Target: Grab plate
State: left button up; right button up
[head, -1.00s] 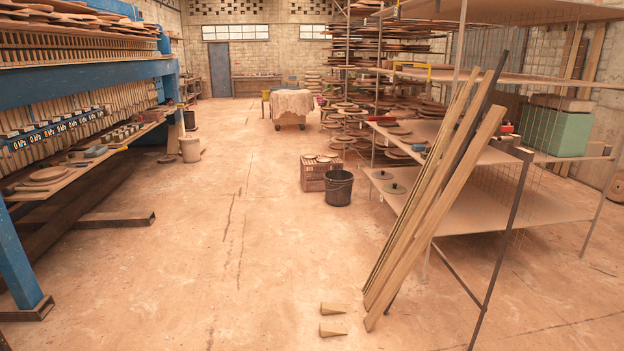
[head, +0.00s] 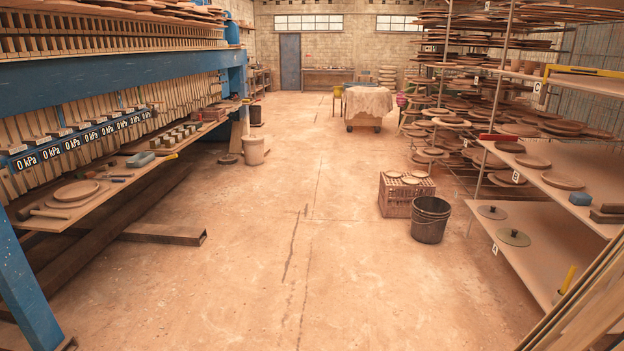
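Several round clay-coloured plates show in the head view. A larger plate (head: 76,190) lies on the wooden shelf of the blue press at the left. Two small plates (head: 402,176) lie on top of a brick-red crate (head: 400,197) in the middle right. More plates (head: 562,181) lie on the right rack's middle shelf. Many others are stacked on the rack further back. I cannot tell which plate the task names. Neither of my grippers shows in this view.
The blue press (head: 110,79) with its tool shelf (head: 120,180) runs along the left. A dark bucket (head: 431,220) stands beside the crate. The shelf rack (head: 540,240) and leaning boards (head: 585,300) bound the right. The floor (head: 270,260) between is clear, with a draped cart (head: 367,102) far back.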

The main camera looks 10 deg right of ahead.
aim_at(558, 181)
jog(key=i+z, duration=0.1)
jog(key=i, duration=0.4)
jog(key=i+j+z, duration=0.1)
jog(key=i, duration=0.4)
jog(key=i+j+z, duration=0.1)
jog(key=i, duration=0.4)
jog(key=i+j+z, duration=0.1)
jog(key=i, duration=0.35)
jog(key=i+j+z, duration=0.1)
jog(key=i+j, duration=0.15)
jog(key=i, duration=0.25)
jog(key=i+l+z, duration=0.25)
jog(key=i+z, duration=0.15)
jog(key=i, duration=0.15)
jog(key=i+z, duration=0.45)
jog(key=i+j+z, duration=0.1)
jog(key=i+z, duration=0.3)
jog(key=i, duration=0.2)
jog(key=i+j+z, duration=0.3)
jog(key=i+z, duration=0.15)
jog(key=i, duration=0.1)
